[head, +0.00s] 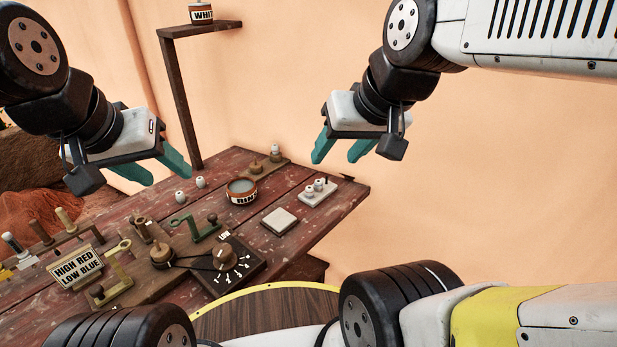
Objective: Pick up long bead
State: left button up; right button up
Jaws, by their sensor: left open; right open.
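Small white beads sit on the dark red wooden table (310,235). Two loose beads, a front one (180,197) and a back one (200,182), stand left of the round pot. Two more, a left bead (309,191) and a right bead (319,185), stand on a white plate (328,195) at the right. I cannot tell which one is the long bead. My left gripper (168,172) is open and empty, above the table's back left, near the loose beads in the picture. My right gripper (335,156) is open and empty, above the table's right end.
A round labelled pot (241,196) and a white square tile (279,221) stand mid-table. A dial box (228,265), brass brackets and a "HIGH RED LOW BLUE" sign (76,268) crowd the front left. A wooden post with a shelf (200,29) rises behind the table.

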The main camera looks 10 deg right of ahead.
aim_at(275, 149)
jog(key=i+l+u, duration=0.1)
jog(key=u, duration=0.55)
jog(key=i+l+u, duration=0.1)
jog(key=l+u, duration=0.2)
jog(key=l, duration=0.35)
jog(key=l+u, duration=0.3)
jog(key=l, duration=1.2)
